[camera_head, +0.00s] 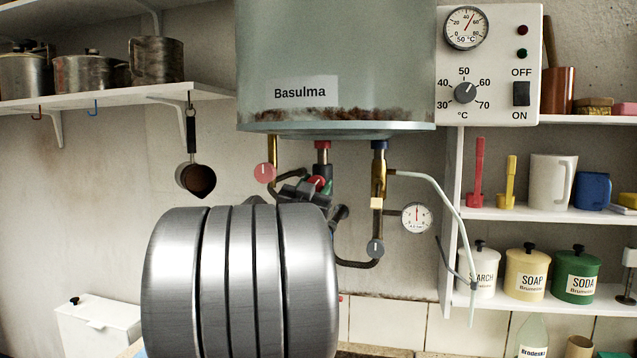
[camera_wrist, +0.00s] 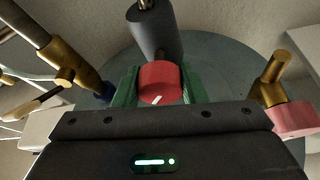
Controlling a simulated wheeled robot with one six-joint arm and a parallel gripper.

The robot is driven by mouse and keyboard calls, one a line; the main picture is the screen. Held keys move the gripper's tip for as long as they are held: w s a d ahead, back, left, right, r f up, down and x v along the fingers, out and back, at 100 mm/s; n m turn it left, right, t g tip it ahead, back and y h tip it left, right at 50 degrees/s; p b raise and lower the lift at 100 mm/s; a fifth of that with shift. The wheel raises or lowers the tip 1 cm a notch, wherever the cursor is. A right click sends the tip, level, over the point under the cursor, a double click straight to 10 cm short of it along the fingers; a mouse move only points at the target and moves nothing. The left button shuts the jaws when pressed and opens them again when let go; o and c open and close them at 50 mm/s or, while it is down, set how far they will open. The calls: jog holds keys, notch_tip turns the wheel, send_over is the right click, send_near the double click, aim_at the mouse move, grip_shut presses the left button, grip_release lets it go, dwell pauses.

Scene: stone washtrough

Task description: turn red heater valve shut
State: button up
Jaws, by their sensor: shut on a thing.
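The red heater valve is a round red knob (camera_wrist: 160,82) with a short white mark, slightly tilted, on a grey pipe. It sits between the green fingers of my gripper (camera_wrist: 161,90), which is shut on its sides. In the head view the red knob (camera_head: 316,181) shows below the heater's middle pipe, with my dark gripper (camera_head: 308,189) at it. The grey-green heater tank (camera_head: 335,65), marked Basulma, hangs above, with rust along its lower edge. My arm hides the lower part of the pipework.
A pinkish-red knob (camera_head: 264,173) on a brass pipe is close to the left of my gripper. Brass pipework with a grey knob (camera_head: 375,248) and a pressure gauge (camera_head: 416,217) is to the right. A control box (camera_head: 490,65) and shelves with canisters stand further right.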

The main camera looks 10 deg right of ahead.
jog(key=m+g+h+p, duration=0.1)
jog(key=m, duration=0.1)
jog(key=m+g+p, duration=0.1)
jog(key=m, duration=0.2)
jog(key=m+g+h+p, duration=0.1)
jog(key=m, duration=0.1)
jog(key=shift+r+m+h, duration=0.15)
jog(key=shift+m+h, duration=0.15)
jog(key=shift+m+g+p, duration=1.1)
jog(key=shift+m+p, duration=0.25)
jog(key=shift+m, duration=1.25)
jog(key=o, duration=1)
jog(key=b+v, duration=0.1)
jog(key=v, duration=0.3)
jog(key=b+v, duration=0.1)
jog(key=v, duration=0.4)
jog(key=b+v, duration=0.1)
jog(key=v, duration=0.3)
jog(key=shift+s+a+f, duration=0.15)
jog(key=shift+a+f, duration=0.1)
jog(key=shift+f, duration=0.05)
